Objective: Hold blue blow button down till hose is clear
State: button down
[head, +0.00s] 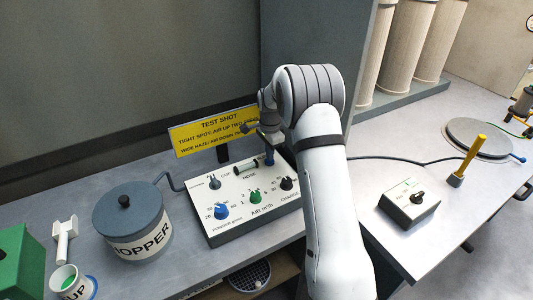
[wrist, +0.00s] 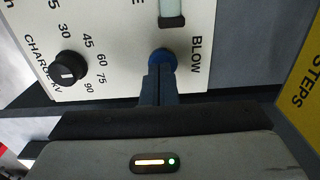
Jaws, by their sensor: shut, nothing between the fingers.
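The control box (head: 227,224) has a white top panel with knobs and a small hose window (head: 247,164). Part of that window shows at the top of the wrist view (wrist: 172,22), pale grey-green with a dark lower end. The round blue blow button (wrist: 163,57) sits beside the BLOW label. My gripper (wrist: 157,72) is shut and empty, its dark fingertips at the button and overlapping its lower part. I cannot tell whether the button is pressed down. In the head view my gripper (head: 268,152) is over the panel's back right, and the button is not clearly visible.
A black charge knob (wrist: 69,67) is near the fingers. A yellow sign (head: 213,130) stands behind the box. A lidded hopper (head: 138,245) and a cup (head: 72,282) stand left. A small switch box (head: 409,205) and a yellow-handled tool (head: 467,161) are right.

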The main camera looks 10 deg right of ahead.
jog(key=shift+f, duration=0.15)
jog(key=shift+f+b, duration=0.65)
jog(key=shift+f, duration=0.05)
jog(key=shift+s+f, duration=0.2)
jog(key=shift+f, duration=0.2)
dwell(2.0)
jog(key=shift+r, duration=0.1)
dwell(0.3)
jog(key=shift+w+r+p, duration=0.15)
jog(key=shift+r+p, duration=1.2)
jog(key=shift+r, duration=1.55)
jog(key=shift+w, duration=0.1)
